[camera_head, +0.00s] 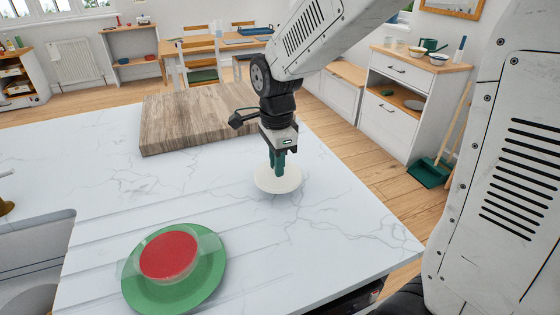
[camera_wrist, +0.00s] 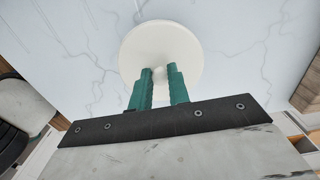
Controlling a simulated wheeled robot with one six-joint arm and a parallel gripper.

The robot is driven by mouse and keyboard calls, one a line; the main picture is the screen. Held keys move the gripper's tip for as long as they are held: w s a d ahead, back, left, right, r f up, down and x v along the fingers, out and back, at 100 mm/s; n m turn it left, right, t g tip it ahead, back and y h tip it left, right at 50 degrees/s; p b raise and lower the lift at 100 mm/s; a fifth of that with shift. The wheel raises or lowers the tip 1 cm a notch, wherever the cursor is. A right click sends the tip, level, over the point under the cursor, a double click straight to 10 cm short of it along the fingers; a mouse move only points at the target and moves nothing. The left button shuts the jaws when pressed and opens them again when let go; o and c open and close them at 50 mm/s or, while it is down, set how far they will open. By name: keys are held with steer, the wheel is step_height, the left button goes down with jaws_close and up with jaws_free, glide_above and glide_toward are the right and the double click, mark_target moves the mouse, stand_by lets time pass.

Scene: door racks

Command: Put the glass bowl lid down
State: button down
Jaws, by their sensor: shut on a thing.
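My gripper (camera_head: 278,162) points down over the marble counter. It is shut on the knob of a round, off-white lid (camera_head: 278,180). In the wrist view the two green fingers (camera_wrist: 164,74) reach to the middle of the lid (camera_wrist: 160,38), and the knob between them is mostly hidden. The lid is roughly level; I cannot tell whether it touches the counter. A clear glass bowl with red contents (camera_head: 168,255) stands on a green plate (camera_head: 190,291) at the front left, apart from the lid.
The marble counter (camera_head: 345,225) is clear around the lid. A thick wooden board (camera_head: 185,122) lies behind it. A grooved drainer and sink (camera_head: 35,245) are at the left. The counter's right edge drops to the wooden floor.

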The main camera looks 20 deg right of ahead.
steer(key=w+d, duration=0.2)
steer(key=w, duration=0.1)
steer(key=w+d, duration=0.1)
steer(key=w, duration=0.1)
steer(key=shift+d+f, duration=0.1)
steer(key=shift+f, duration=1.9)
steer(key=shift+f, duration=0.15)
steer(key=c, duration=1.3)
jaws_free()
